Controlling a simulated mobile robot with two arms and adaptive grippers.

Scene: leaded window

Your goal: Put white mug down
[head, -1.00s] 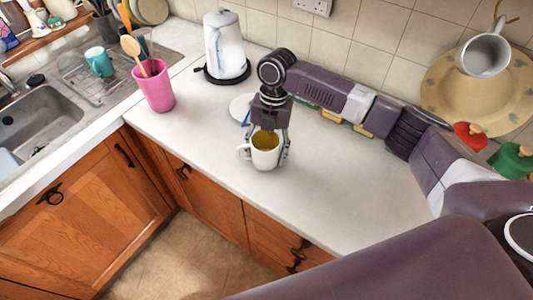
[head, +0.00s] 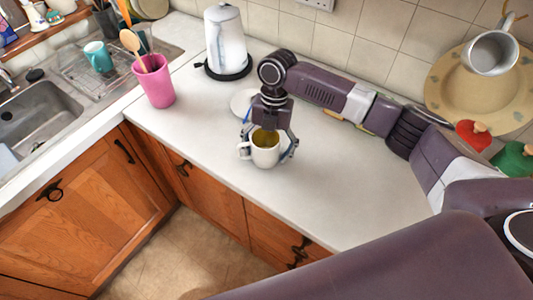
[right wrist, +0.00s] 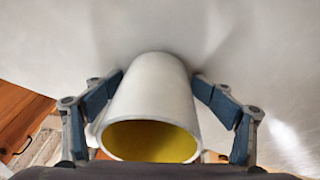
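The white mug (head: 265,156), yellow-brown inside, appears to stand upright on the white worktop (head: 200,130), its handle pointing left in the head view. In the right wrist view, the mug (right wrist: 152,95) is between the fingers with its rim toward the camera. My right gripper (head: 268,150) is around the mug from above. Its fingers are spread, one at each side. In the right wrist view, the fingertips (right wrist: 158,76) are close to the mug's walls. Any slight touch is hard to tell. My left gripper is not in view.
A white plate (head: 243,102) lies behind the gripper. A kettle (head: 226,45) and a pink utensil pot (head: 155,82) stand further left. Red (head: 474,134) and green (head: 513,158) lidded items are at the right. The worktop in front of the mug is clear.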

